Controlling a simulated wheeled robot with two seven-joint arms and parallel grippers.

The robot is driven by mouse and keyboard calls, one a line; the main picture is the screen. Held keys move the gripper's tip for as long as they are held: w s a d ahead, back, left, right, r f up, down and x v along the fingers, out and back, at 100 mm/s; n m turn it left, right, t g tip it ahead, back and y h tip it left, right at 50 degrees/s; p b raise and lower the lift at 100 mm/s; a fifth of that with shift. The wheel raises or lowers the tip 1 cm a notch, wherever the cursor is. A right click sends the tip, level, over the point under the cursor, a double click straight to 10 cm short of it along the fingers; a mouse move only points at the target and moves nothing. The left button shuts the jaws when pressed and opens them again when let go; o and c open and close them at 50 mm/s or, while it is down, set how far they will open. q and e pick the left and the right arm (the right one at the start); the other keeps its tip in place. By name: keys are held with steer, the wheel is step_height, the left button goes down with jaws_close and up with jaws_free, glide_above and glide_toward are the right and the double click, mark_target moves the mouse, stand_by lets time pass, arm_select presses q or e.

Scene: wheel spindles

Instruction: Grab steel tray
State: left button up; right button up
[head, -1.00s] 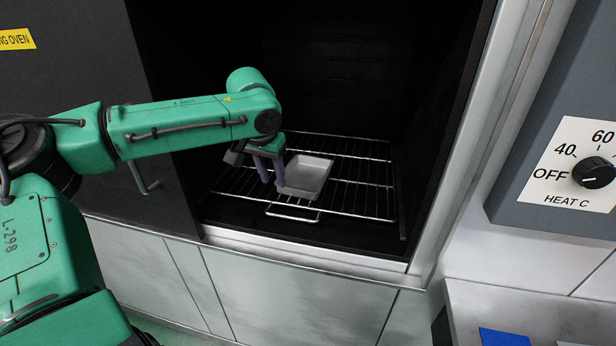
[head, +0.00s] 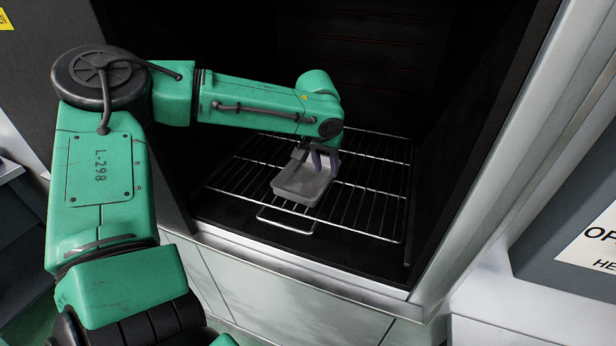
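The steel tray (head: 300,186) is a small grey rectangular pan inside the oven. It rests on the wire rack (head: 372,205), toward the rack's front middle. My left gripper (head: 325,164) reaches in from the left and points down at the tray's far right rim. Its two purple fingers stand apart, with a gap between them. I cannot tell whether the fingers touch the rim, and the hand hides part of the tray's far edge. My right gripper is out of view.
The dark oven cavity (head: 385,90) is open at the front, with a metal frame (head: 495,165) on its right. The rack has free room right of the tray. A grey control panel (head: 560,215) is at the far right.

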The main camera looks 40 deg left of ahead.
mark_target(327, 177)
arm_select(q)
steer(key=p+x, duration=0.1)
steer(key=x, duration=0.3)
steer(key=shift+w+f, duration=0.15)
steer(key=shift+f, duration=0.3)
steer(key=shift+c, duration=0.6)
jaws_close()
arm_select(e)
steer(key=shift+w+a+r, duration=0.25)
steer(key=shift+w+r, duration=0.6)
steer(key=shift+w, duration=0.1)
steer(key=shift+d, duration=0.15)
